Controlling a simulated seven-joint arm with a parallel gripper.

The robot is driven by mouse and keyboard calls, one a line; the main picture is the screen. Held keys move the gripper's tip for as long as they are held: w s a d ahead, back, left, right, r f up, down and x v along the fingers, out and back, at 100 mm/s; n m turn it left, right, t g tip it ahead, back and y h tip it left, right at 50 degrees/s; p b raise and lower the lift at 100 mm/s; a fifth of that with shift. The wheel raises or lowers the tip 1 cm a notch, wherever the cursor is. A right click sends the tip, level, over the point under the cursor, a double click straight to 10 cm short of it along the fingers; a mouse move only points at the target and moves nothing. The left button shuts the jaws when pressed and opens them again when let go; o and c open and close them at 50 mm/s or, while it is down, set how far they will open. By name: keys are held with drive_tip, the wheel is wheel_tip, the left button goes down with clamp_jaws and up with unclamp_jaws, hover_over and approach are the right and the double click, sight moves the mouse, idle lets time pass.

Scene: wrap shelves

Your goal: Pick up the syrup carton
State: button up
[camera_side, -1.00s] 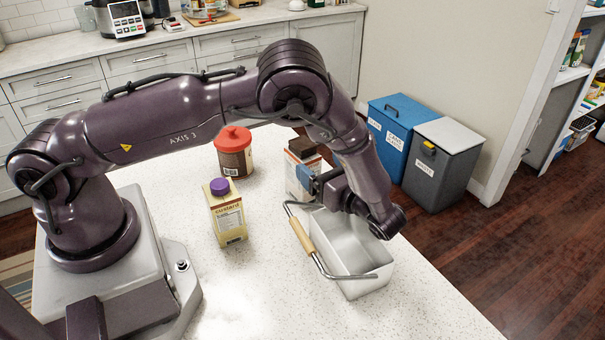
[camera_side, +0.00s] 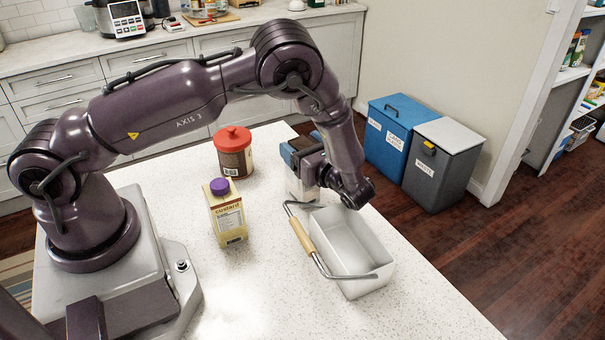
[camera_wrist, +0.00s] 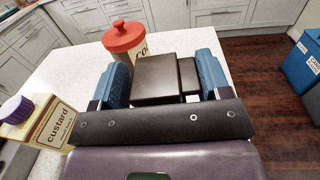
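The syrup carton (camera_side: 299,188) is a pale carton with a dark brown top, standing on the counter just behind the metal basket. In the wrist view its brown top (camera_wrist: 157,80) lies between the two blue fingers. My gripper (camera_side: 302,150) is over the carton and hides most of its upper part in the side view. The fingers (camera_wrist: 163,78) are spread apart, one on each side of the brown top. No clear squeeze on the carton shows.
A custard carton (camera_side: 228,218) with a purple cap and a red-lidded tub (camera_side: 235,160) stand to the left. The metal basket (camera_side: 352,285), with its handle folded to the left, is in front. The counter's front (camera_side: 250,300) is clear.

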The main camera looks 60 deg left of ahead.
clamp_jaws()
